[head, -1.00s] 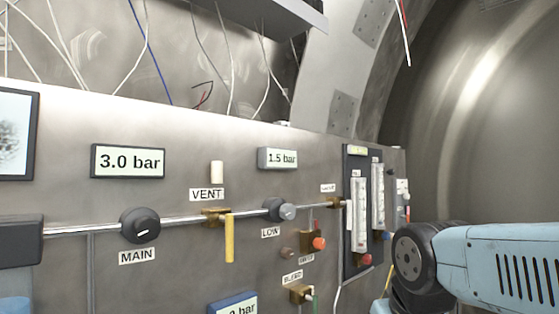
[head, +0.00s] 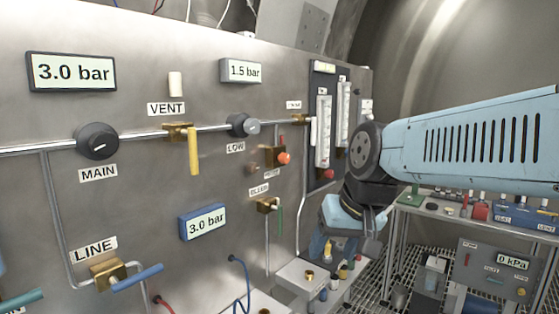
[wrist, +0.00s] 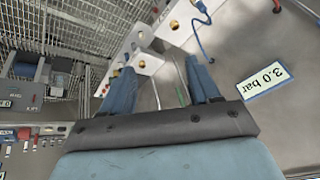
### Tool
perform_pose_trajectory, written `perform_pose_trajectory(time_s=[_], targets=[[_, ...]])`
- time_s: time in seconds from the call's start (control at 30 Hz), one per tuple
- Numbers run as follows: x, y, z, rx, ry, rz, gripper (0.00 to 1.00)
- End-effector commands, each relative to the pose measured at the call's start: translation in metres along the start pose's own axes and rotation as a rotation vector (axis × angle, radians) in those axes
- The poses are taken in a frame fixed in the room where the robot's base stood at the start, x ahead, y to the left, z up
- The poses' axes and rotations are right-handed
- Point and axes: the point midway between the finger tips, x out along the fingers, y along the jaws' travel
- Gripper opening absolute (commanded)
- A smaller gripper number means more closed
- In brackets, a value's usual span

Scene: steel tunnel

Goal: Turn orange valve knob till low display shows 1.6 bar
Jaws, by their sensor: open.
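The orange valve knob (head: 283,157) sits on a brass fitting right of the LOW label, on the steel panel. The low display (head: 241,71) reads 1.5 bar, above the dark LOW regulator (head: 245,125). My gripper (head: 324,248) hangs pointing down in front of the panel, to the lower right of the orange knob and apart from it. In the wrist view my gripper (wrist: 161,82) has its two blue fingers spread, with nothing between them. The orange knob cannot be made out in the wrist view.
A yellow VENT lever (head: 194,151), MAIN knob (head: 97,141) and blue LINE lever (head: 137,277) stand out from the panel. A bleed valve (head: 267,205) is below the orange knob. A white ledge (head: 297,274) with fittings lies under my gripper; a rack stands right.

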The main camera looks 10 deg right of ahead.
Motion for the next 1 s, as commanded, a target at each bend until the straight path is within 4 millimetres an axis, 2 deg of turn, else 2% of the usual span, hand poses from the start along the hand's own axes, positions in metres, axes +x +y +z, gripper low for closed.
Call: perform_pose_trajectory(time_s=[0.1, 0.27, 0.4, 0.53, 0.73, 0.9, 1.0], targets=[[0.012, -0.014, -0.011, 0.196, -0.084, -0.127, 0.61], [0.020, -0.033, -0.037, 0.467, -0.177, -0.315, 0.61], [0.024, -0.043, -0.070, 0.702, -0.238, -0.483, 0.61], [0.024, -0.043, -0.109, 0.915, -0.275, -0.646, 0.61], [0.023, -0.021, -0.179, 1.233, -0.289, -0.909, 0.61], [0.021, 0.017, -0.233, 1.457, -0.259, -1.121, 0.61], [0.020, 0.039, -0.255, 1.544, -0.233, -1.213, 0.61]])
